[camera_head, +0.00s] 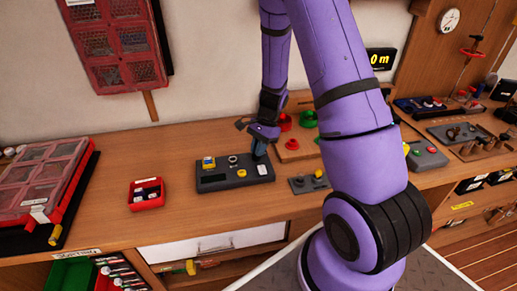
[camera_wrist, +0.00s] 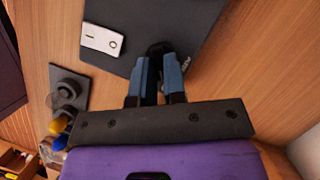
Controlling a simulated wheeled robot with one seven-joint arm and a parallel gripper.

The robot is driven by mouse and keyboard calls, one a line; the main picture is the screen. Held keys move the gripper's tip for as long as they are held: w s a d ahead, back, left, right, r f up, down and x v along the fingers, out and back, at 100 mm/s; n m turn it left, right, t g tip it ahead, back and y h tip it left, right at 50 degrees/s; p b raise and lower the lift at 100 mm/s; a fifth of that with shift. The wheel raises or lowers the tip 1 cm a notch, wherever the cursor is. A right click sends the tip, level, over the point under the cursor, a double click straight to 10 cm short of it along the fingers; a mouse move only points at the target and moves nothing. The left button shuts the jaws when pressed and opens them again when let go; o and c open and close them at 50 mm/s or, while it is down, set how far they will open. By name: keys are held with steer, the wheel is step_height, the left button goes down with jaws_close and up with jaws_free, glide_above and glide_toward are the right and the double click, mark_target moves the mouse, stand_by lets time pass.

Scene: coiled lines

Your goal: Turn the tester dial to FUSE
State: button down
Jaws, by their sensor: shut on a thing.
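The tester is a dark grey panel (camera_head: 215,184) on the workbench. In the wrist view its dark face (camera_wrist: 150,15) fills the top middle. My gripper (camera_head: 260,154) reaches down over the panel's right part, and in the wrist view its blue fingers (camera_wrist: 160,68) point at the face. They are closed on a small black dial (camera_wrist: 158,48), mostly hidden between the fingertips. Small pale lettering (camera_wrist: 189,61) lies right of the dial, too small to read surely. The dial's pointer direction is hidden. A white switch plate (camera_wrist: 102,40) sits left of the dial.
A red bin (camera_head: 147,194) stands left of the tester. A small plate with a yellow knob (camera_head: 318,177) lies close on the right, and red and green round parts (camera_head: 308,119) sit behind. Bare bench lies between bin and tester.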

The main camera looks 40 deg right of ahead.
steer(key=n, duration=0.2)
steer(key=n+g, duration=0.2)
steer(key=n, duration=0.1)
steer(key=shift+a+f+n+h, duration=0.2)
steer(key=shift+a+n+h, duration=0.1)
steer(key=shift+h, duration=0.1)
steer(key=n+h, duration=0.1)
steer(key=n, duration=0.2)
steer(key=n+g, duration=0.1)
steer(key=n, duration=0.2)
steer(key=shift+h, duration=0.4)
steer(key=c, duration=1.2)
jaws_free()
steer(key=shift+a, duration=0.1)
steer(key=shift+w+r, duration=0.1)
